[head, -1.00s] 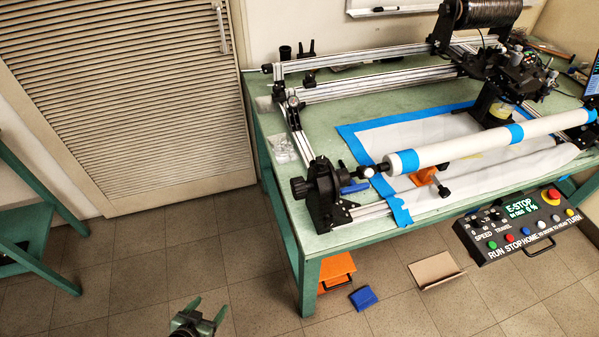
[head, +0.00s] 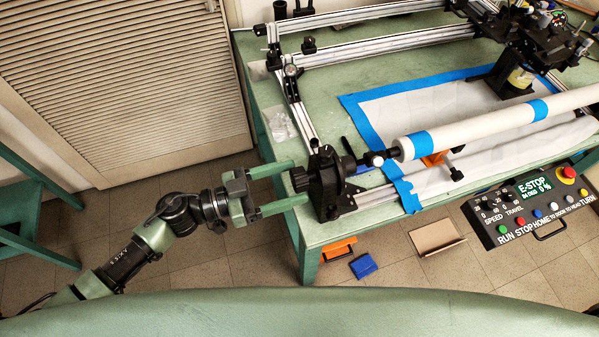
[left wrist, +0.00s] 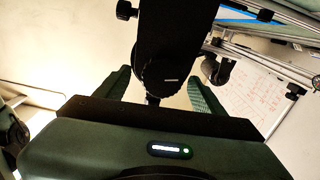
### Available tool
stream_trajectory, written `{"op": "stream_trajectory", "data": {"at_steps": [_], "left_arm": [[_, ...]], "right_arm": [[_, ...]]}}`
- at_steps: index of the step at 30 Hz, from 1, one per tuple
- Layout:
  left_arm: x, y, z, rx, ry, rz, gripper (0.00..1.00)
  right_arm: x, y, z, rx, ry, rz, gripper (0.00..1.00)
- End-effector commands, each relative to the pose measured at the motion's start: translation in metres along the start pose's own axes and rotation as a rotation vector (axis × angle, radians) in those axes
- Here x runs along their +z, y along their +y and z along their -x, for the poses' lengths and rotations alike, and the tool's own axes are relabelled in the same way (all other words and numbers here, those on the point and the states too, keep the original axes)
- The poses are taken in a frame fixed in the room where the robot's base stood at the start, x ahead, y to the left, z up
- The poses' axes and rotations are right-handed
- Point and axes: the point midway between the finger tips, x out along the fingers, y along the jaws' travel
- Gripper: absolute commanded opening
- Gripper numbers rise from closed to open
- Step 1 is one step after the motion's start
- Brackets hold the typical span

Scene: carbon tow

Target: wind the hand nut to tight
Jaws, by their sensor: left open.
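The hand nut (head: 299,178) is a black knob on the left side of the black end bracket (head: 326,184), at the table's near left corner. My left gripper (head: 300,182) is open, its two green fingers reaching in from the left. In the head view their tips lie on either side of the nut; I see no firm contact. In the left wrist view the fingers (left wrist: 162,92) stand apart, with the dark bracket (left wrist: 172,35) ahead between them. The nut is hard to make out there. My right gripper is not in view.
A white roller (head: 480,120) with blue bands runs right from the bracket. The green table (head: 335,240) carries aluminium rails (head: 380,80). A control panel (head: 530,210) hangs at the front right. An orange bin (head: 338,248) and a blue block (head: 363,266) lie low beside the table.

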Motion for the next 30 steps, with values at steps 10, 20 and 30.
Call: {"op": "stream_trajectory", "data": {"at_steps": [10, 20, 30], "left_arm": [[0.0, -0.001, -0.027, -0.002, 0.0, -0.001, 0.69], [0.001, -0.001, -0.027, -0.003, 0.0, -0.001, 0.3], [0.0, -0.001, -0.027, -0.003, 0.0, -0.021, 0.07]], "right_arm": [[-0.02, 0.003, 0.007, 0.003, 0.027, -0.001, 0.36], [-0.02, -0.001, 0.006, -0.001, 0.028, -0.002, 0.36], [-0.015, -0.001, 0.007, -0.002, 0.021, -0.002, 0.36]]}}
